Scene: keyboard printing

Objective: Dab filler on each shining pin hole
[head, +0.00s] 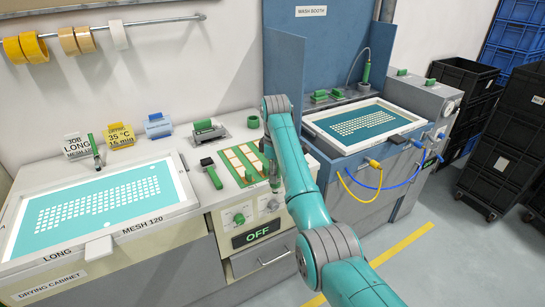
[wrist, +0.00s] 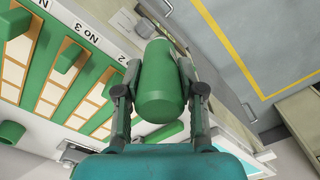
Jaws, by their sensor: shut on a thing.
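My gripper (wrist: 158,92) is shut on a thick green handle (wrist: 160,70), one finger on each side. The handle's working end is hidden. In the head view my gripper (head: 274,180) is low over the right side of the green rack. The left screen (head: 190,200) is framed in white, marked LONG and MESH 120, and lies on the drying cabinet. Its teal mesh (head: 70,195) has a block of white key shapes and a few separate pale spots. I cannot tell which spots are shining pin holes.
The green rack (head: 229,161) holds pale cards and green blocks. A second screen (head: 322,125) lies at the wash booth (head: 315,50). A control panel (head: 252,218) reads OFF. Small signs (head: 120,136) stand behind the left screen. Black crates (head: 490,160) stand at right.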

